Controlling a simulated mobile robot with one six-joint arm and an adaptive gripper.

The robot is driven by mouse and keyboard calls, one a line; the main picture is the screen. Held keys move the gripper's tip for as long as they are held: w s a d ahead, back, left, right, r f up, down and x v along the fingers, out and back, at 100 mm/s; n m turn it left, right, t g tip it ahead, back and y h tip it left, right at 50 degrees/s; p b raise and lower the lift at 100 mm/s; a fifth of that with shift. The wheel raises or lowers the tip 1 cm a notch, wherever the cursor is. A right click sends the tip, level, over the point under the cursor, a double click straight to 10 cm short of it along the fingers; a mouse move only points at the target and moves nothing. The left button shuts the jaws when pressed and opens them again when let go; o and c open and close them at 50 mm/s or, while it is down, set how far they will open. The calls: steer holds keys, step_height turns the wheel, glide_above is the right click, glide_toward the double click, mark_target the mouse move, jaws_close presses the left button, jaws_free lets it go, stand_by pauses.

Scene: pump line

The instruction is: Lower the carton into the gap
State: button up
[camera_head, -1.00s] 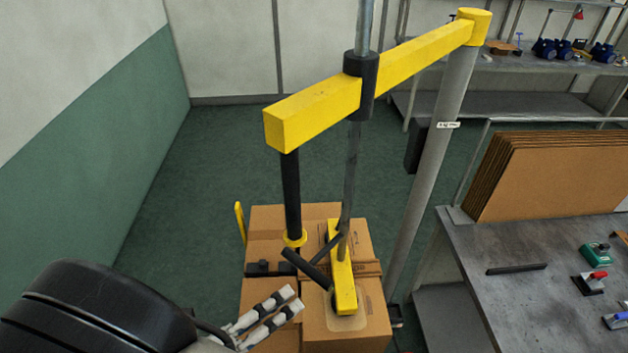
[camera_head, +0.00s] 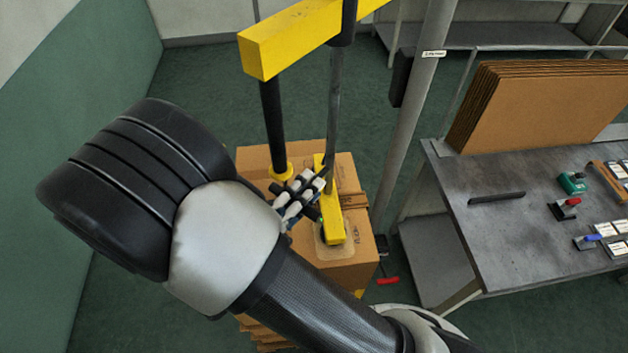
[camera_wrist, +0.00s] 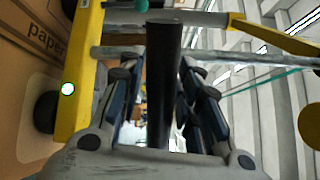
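A brown carton (camera_head: 359,268) lies beneath the yellow lifter beam (camera_head: 329,215) in the head view. In the wrist view, printed cardboard (camera_wrist: 38,60) fills the left side, next to the beam (camera_wrist: 88,70) and a dark suction cup (camera_wrist: 45,112). My gripper (camera_head: 300,195) is at the lifter's black handle. In the wrist view my gripper (camera_wrist: 163,105) has its fingers either side of a black handle bar (camera_wrist: 164,70), with bright gaps between fingers and bar. The fingers are open. My arm hides part of the cartons, and I cannot make out the gap.
The yellow crane arm (camera_head: 290,38) and grey post (camera_head: 415,110) stand over the cartons. A workbench (camera_head: 500,235) with flat cardboard sheets (camera_head: 535,105) and tools is at the right. A red item (camera_head: 387,281) lies low beside the stack. The floor at the left is clear.

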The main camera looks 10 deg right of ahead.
steer(key=shift+x, duration=1.45)
jaws_close()
